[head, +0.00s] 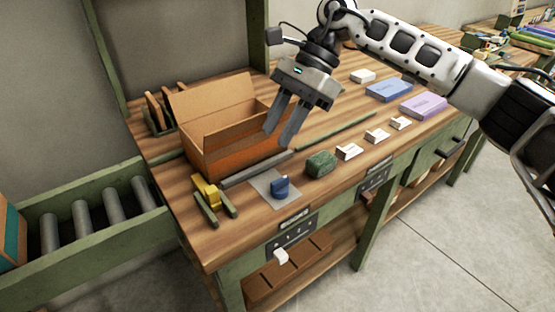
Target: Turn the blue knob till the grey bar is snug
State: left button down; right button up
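The blue knob (280,187) stands on a thin grey plate (264,182) near the front edge of the wooden workbench. The dark grey bar (257,169) lies just behind the plate, along the front of an open cardboard box (213,147). Whether the bar touches the box is unclear. My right gripper (279,138) hangs above the bench, behind and above the knob, at the box's right end. Its two fingers point down with a gap between them and nothing held. It is apart from the knob. My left gripper is out of view.
A yellow piece (208,191) with green arms sits left of the knob, and a dark green block (321,164) sits right of it. Small white boxes (349,152), a blue box (389,90) and a purple box (423,106) lie further right. A roller conveyor (90,232) adjoins at left.

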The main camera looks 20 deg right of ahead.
jog(key=w+d+r+h, duration=0.2)
jog(key=d+r, duration=0.1)
jog(key=d, duration=0.2)
jog(key=p, duration=0.2)
send_near(280, 179)
jog(key=shift+n+t, duration=0.3)
jog(key=x, duration=0.8)
jog(key=shift+s+a+f, duration=0.15)
jog(key=shift+s+f, duration=0.05)
jog(key=shift+s, duration=0.15)
grip_shut()
